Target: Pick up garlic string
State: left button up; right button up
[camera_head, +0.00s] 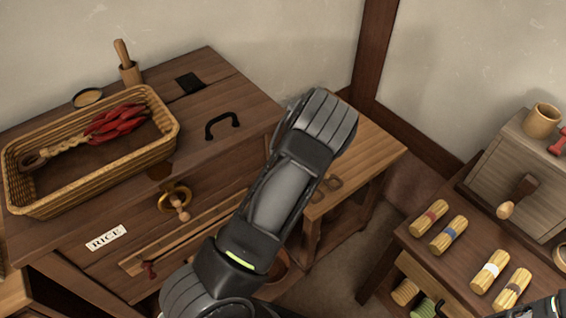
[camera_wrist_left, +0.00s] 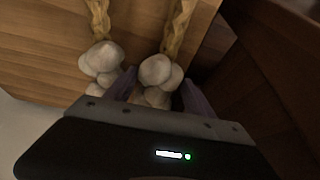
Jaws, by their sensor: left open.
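Garlic strings with pale bulbs and braided straw stems show only in the left wrist view, against a wooden surface. One garlic string (camera_wrist_left: 156,72) has its bulbs between the fingers of my left gripper (camera_wrist_left: 160,92), which is open. A second garlic string (camera_wrist_left: 101,60) lies to the left, outside the left finger. Whether the fingers touch the bulbs, I cannot tell. In the head view my left arm reaches over a small wooden table (camera_head: 375,150) and hides the gripper and the garlic. My right gripper does not show clearly.
A wicker basket (camera_head: 95,188) with a red chili string (camera_head: 117,122) stands on the wooden chest (camera_head: 225,85) at left, labelled RICE. A black handle (camera_head: 222,124) rises from the chest top. At right, a table (camera_head: 465,275) holds several straw bundles and a grey box (camera_head: 522,165).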

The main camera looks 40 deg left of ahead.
pick_arm(q)
jog(key=shift+c, duration=0.2)
dwell(0.4)
jog(key=c, duration=1.3)
notch_tip(320, 180, up, 10)
jog(key=shift+r+b, duration=0.1)
jog(key=shift+b, duration=0.2)
